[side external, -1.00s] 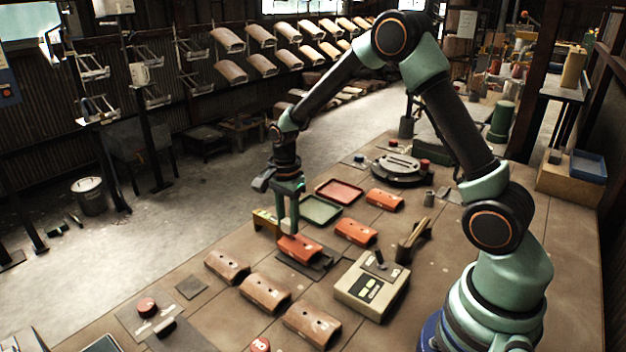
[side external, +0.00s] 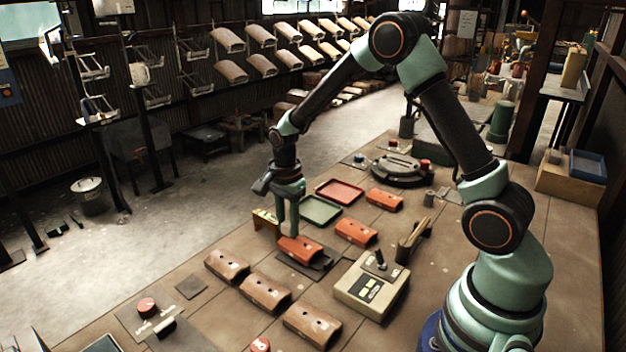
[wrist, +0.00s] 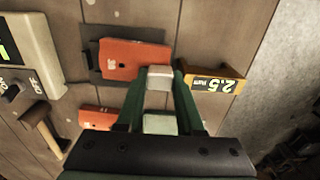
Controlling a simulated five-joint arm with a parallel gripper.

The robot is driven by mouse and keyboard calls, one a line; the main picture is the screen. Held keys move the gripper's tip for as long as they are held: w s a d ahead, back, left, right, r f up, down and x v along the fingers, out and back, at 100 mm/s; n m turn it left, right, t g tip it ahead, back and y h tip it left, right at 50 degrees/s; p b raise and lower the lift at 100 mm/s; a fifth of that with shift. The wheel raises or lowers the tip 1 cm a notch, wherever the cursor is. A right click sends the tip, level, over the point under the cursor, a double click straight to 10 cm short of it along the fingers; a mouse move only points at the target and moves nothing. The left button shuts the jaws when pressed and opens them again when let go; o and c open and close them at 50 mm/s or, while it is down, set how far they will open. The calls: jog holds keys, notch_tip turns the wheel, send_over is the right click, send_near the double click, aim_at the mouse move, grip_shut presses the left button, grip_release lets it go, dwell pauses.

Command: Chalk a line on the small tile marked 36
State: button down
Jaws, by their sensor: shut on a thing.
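A small orange tile (side external: 300,248) lies on a dark mat (side external: 322,262) on the bench. My gripper (side external: 291,232) points down at the tile's far end. In the wrist view my gripper (wrist: 160,95) is shut on a pale block (wrist: 159,76), apparently the chalk. The block overlaps the tile's right end in that view; I cannot tell whether it touches. No chalk line shows on the visible part of the tile.
More orange tiles (side external: 356,232) and brown tiles (side external: 265,291) lie around. A control box (side external: 372,286), a green tray (side external: 320,211) and a red tray (side external: 340,191) are nearby.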

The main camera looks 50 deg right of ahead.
jog(key=shift+f, duration=0.25)
jog(key=shift+s, duration=0.1)
dwell(0.3)
jog(key=shift+s, duration=0.75)
jog(key=shift+w+f, duration=0.1)
jog(key=shift+w, duration=0.75)
jog(key=shift+s, duration=0.15)
jog(key=shift+s, duration=0.75)
